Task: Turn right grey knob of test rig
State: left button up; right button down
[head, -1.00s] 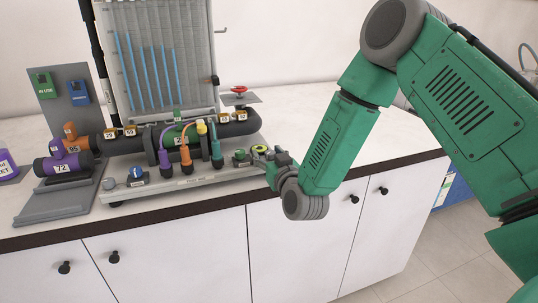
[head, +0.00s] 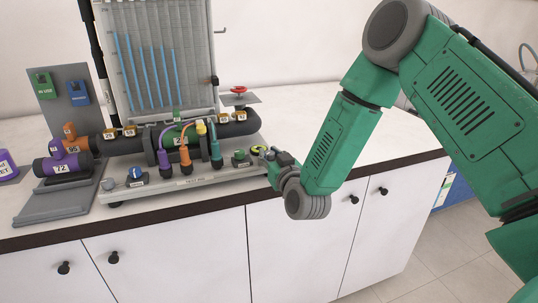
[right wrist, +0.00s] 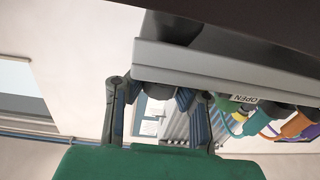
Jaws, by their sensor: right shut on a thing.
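The test rig (head: 190,182) stands on the counter, a long grey base with a manometer board behind it. My right gripper (head: 268,154) is at the right end of the base, low and level with its front edge. It is shut on the right grey knob, which the fingers hide in the head view. In the right wrist view, the two fingers (right wrist: 155,92) straddle a dark grey part, the right grey knob (right wrist: 160,76), at the end of the rig's base. The left grey knob (head: 108,184) shows at the other end. My left gripper is out of view.
A red valve wheel (head: 239,90) is behind. A grey stand (head: 62,205) with a purple fitting (head: 62,166) is at left. The counter to the right is clear.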

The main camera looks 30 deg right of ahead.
jog(key=shift+s+f, duration=0.1)
jog(key=shift+f, duration=0.1)
dwell(0.5)
jog(key=c, duration=1.5)
grip_release()
jog(key=shift+o, duration=1.2)
jog(key=shift+r, duration=0.1)
jog(key=s+a, duration=0.2)
jog(key=s, duration=0.9)
jog(key=shift+s, duration=0.35)
jog(key=shift+a, duration=0.1)
